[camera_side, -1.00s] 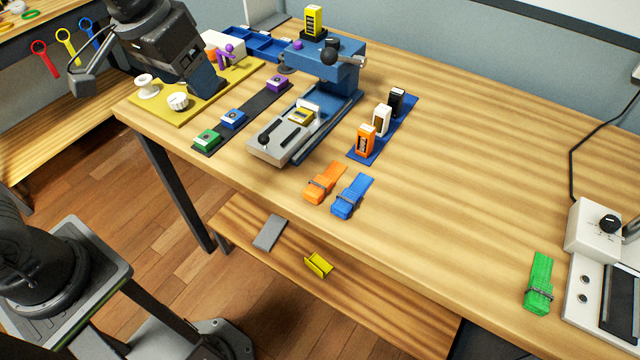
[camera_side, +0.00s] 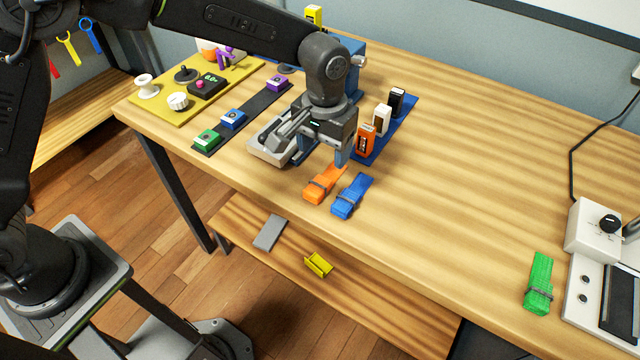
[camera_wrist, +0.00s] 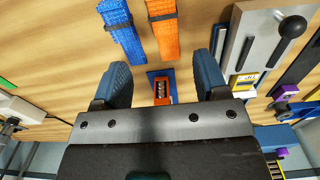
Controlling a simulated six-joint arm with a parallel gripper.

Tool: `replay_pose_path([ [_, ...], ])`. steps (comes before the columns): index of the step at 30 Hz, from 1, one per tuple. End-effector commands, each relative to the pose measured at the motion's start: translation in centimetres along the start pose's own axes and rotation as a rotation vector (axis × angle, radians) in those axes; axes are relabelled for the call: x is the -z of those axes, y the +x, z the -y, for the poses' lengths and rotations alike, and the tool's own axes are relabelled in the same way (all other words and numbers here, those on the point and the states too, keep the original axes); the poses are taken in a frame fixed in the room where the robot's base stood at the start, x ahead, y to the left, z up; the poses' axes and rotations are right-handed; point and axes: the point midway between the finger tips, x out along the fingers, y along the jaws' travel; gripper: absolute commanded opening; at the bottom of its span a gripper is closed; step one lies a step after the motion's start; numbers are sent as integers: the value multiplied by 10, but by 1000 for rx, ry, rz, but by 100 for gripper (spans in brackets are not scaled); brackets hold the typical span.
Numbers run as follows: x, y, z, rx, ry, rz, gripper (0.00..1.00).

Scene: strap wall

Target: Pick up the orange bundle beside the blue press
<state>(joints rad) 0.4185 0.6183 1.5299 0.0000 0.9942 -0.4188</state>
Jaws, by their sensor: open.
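The orange bundle (camera_side: 322,185), a strapped flat bundle with a dark band, lies on the table in front of the blue press (camera_side: 353,62), whose body is largely hidden behind my arm. The orange bundle also shows at the top of the wrist view (camera_wrist: 164,30). A blue bundle (camera_side: 352,196) lies close beside it on the right; in the wrist view it is on the left (camera_wrist: 122,30). My gripper (camera_side: 322,158) is open and empty, pointing down above the table just behind the orange bundle. In the wrist view its two fingers stand apart with nothing between them.
An orange box (camera_side: 366,142), a white one (camera_side: 382,120) and a black one (camera_side: 396,101) stand on a blue strip right of my gripper. A green bundle (camera_side: 539,283) lies far right; the table between is clear.

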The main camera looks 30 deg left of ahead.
Motion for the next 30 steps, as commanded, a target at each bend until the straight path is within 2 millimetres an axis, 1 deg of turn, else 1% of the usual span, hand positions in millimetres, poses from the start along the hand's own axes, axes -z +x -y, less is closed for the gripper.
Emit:
replay_pose_path([
  [1, -1, 11, 1, 2, 0, 4, 67],
  [3, 0, 21, 1, 1, 0, 3, 67],
  [6, 0, 32, 1, 1, 0, 2, 67],
  [11, -1, 41, 2, 0, 0, 1, 67],
  [14, -2, 54, 4, 1, 0, 2, 67],
  [18, -4, 75, 7, 1, 1, 3, 67],
  [21, -3, 85, 6, 1, 1, 1, 67],
  [24, -3, 89, 6, -1, 1, -1, 67],
  [30, -3, 90, 6, -1, 0, -1, 67],
])
